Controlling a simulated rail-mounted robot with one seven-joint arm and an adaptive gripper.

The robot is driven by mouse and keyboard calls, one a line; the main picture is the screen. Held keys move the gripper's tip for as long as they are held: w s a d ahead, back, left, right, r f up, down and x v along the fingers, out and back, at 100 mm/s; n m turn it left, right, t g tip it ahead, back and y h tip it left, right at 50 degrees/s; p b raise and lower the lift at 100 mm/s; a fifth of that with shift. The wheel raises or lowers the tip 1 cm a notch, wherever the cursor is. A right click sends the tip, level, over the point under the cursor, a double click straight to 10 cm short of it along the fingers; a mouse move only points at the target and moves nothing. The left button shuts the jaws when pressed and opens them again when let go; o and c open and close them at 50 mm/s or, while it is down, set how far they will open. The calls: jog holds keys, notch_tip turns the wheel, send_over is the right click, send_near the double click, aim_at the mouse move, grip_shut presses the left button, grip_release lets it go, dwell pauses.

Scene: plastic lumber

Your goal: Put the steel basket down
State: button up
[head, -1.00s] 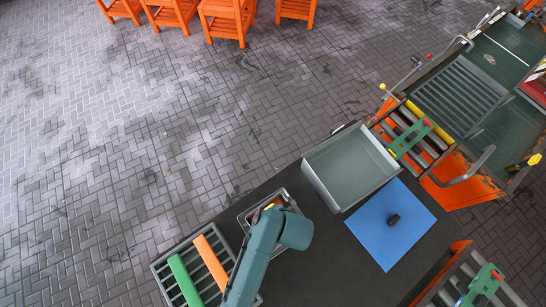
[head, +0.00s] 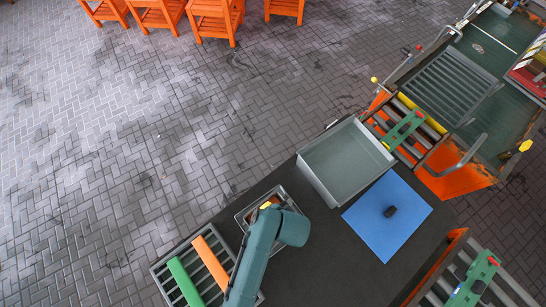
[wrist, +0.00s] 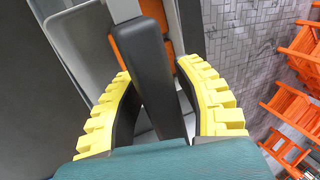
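The steel basket (head: 243,217) is a small metal tray-like container at the left edge of the dark table, partly hidden by my arm. In the wrist view its dark handle bar (wrist: 155,75) runs between the two yellow fingers of my gripper (wrist: 155,72), with the tips close against its sides. My gripper looks shut on this handle. An orange piece (wrist: 120,48) shows below the handle, inside the basket. The head view hides most of my fingers. I cannot tell whether the basket's base touches the table.
A slatted rack with a green bar (head: 183,281) and an orange bar (head: 210,263) lies left of my arm. The dark table (head: 325,260) is bare between.

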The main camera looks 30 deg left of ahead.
jog(key=v, duration=1.1)
jog(key=shift+d+r, duration=0.15)
jog(key=shift+r, duration=0.1)
